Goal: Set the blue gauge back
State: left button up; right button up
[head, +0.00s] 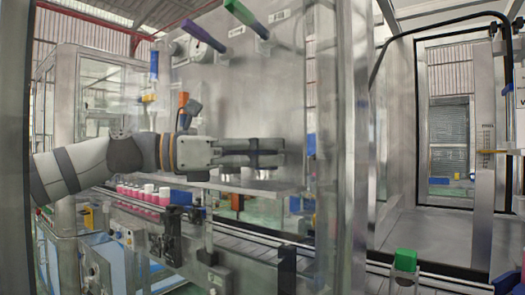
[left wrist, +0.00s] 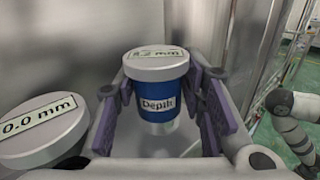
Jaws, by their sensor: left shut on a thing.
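The blue gauge (left wrist: 157,90) has a grey cap with a millimetre label and a "Depth" label on its blue side. In the left wrist view it stands between the purple-padded fingers of my left gripper (left wrist: 163,100), which is shut on it. In the head view my left gripper (head: 272,153) reaches right, level, above a metal shelf (head: 240,186). Small grey cylinders show just under the fingers there, and I cannot tell which is the gauge. My right gripper is in neither view.
A second grey-capped piece marked "0.0 mm" (left wrist: 40,130) stands close left of the gripper. Pink cans with white tops (head: 140,192) line the conveyor below. A metal wall with purple-handled (head: 203,36) and green-handled (head: 246,17) parts stands behind.

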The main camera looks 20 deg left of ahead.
pick_arm(q)
jog(key=shift+f, duration=0.55)
dwell(0.6)
jog(key=o, duration=1.3)
jog(key=shift+f, duration=0.1)
jog(key=shift+o, duration=0.2)
jog(key=shift+a, duration=0.1)
jog(key=v, duration=1.1)
jog(key=shift+s+a, duration=0.25)
jog(key=shift+a, duration=0.1)
